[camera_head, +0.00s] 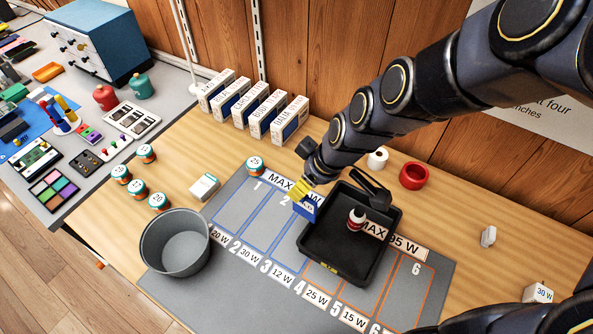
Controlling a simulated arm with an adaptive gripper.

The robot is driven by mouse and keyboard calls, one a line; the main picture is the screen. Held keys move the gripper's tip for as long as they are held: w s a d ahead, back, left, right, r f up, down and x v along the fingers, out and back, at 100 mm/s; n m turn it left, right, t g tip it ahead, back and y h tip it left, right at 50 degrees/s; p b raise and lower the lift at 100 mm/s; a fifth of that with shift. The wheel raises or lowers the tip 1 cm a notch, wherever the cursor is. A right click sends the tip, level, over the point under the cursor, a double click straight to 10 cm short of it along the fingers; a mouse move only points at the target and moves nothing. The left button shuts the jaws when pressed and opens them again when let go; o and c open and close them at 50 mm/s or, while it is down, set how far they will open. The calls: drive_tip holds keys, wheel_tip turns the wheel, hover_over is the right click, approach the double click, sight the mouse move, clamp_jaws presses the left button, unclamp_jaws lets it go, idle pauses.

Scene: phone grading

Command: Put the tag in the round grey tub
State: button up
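The round grey tub (176,243) stands open at the left front of the grey mat and looks empty. My gripper (302,192), with yellow fingertips, is above the mat at the left edge of the black tray. A small blue piece with pale lettering, which looks like the tag (306,208), sits right at the fingertips and appears held between them. The fingers partly hide its upper edge. The gripper is to the right of the tub and apart from it.
Several white boxes (247,103) line the back. Striped jars (137,188) and a small white box (204,187) stand behind the tub.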

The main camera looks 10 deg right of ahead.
drive_tip(key=shift+s+r, duration=0.15)
drive_tip(key=shift+s, duration=0.25)
wheel_tip(320, 180, up, 5)
drive_tip(key=shift+w+r, duration=0.1)
drive_tip(key=shift+r, duration=0.1)
drive_tip(key=w+a+n+g+y, duration=0.1)
drive_tip(key=w+a+n, duration=0.15)
drive_tip(key=a, duration=1.15)
drive_tip(key=w+a+n+g, duration=0.1)
drive_tip(key=a+n, duration=0.2)
drive_tip(key=a, duration=1.1)
wheel_tip(320, 180, down, 18)
drive_tip(key=shift+w+d+r, duration=0.15)
drive_tip(key=shift+w+d, duration=0.05)
drive_tip(key=shift+d, duration=0.25)
